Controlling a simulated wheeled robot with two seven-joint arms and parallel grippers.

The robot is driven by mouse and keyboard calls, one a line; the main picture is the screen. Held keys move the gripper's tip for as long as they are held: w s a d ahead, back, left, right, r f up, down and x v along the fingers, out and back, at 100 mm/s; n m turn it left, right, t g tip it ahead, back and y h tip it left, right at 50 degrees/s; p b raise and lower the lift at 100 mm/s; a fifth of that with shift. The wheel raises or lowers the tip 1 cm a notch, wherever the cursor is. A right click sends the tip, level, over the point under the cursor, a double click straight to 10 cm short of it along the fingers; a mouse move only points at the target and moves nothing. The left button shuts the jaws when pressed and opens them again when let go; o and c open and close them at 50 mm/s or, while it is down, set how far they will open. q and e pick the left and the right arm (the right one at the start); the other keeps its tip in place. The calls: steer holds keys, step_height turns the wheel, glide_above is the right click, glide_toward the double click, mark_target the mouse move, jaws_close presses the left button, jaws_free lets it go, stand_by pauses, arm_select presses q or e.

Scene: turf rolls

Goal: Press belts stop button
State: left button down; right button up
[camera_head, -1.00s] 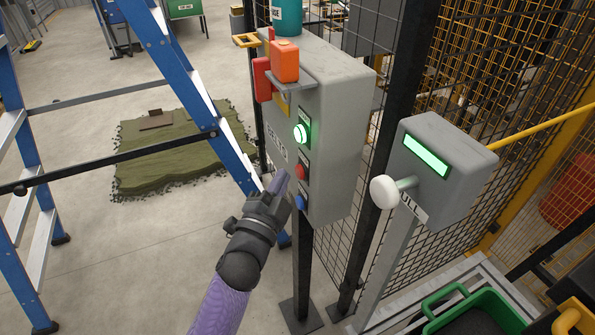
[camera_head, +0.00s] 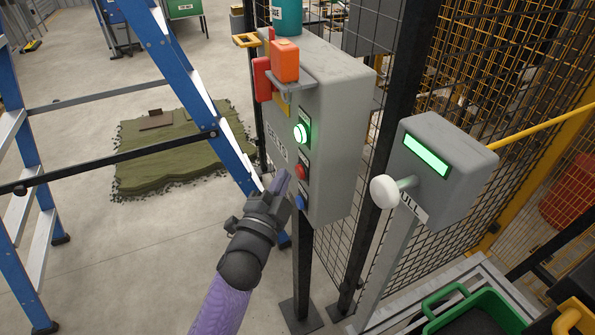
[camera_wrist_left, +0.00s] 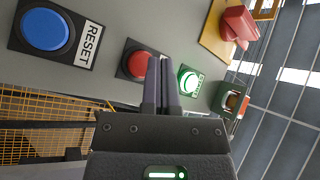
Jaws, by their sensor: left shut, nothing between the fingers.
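A grey control box (camera_head: 338,115) stands on a post in the middle of the head view. Its front carries a lit green button (camera_head: 301,133), a red button (camera_head: 301,172) below it and a blue button (camera_head: 300,203) lowest. My left gripper (camera_head: 281,179) is shut and empty, its tips in front of the box near the red button. In the left wrist view, the gripper fingers (camera_wrist_left: 161,62) overlap the right edge of the red button (camera_wrist_left: 137,63). The blue button (camera_wrist_left: 45,30) is labelled RESET; the green button (camera_wrist_left: 188,82) is lit. I cannot tell whether the tips touch anything.
A red and orange lockout part (camera_head: 285,60) juts from the box's upper front. A grey box with a green display (camera_head: 440,157) and white knob (camera_head: 384,191) stands right. A blue stepladder (camera_head: 180,75) stands left, with turf (camera_head: 165,170) behind it. Mesh fencing is behind.

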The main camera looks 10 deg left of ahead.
arm_select(q)
steer(key=shift+w+d, duration=0.2)
steer(key=shift+d, duration=0.1)
steer(key=shift+w+d, duration=0.25)
steer(key=shift+d, duration=0.1)
stand_by(0.6)
stand_by(0.3)
steer(key=shift+s+a, duration=0.45)
steer(key=shift+a, duration=0.2)
steer(key=s+a+p, duration=0.1)
steer(key=a, duration=0.1)
steer(key=s+a+p, duration=0.1)
steer(key=s+a, duration=0.1)
steer(key=shift+a, duration=0.1)
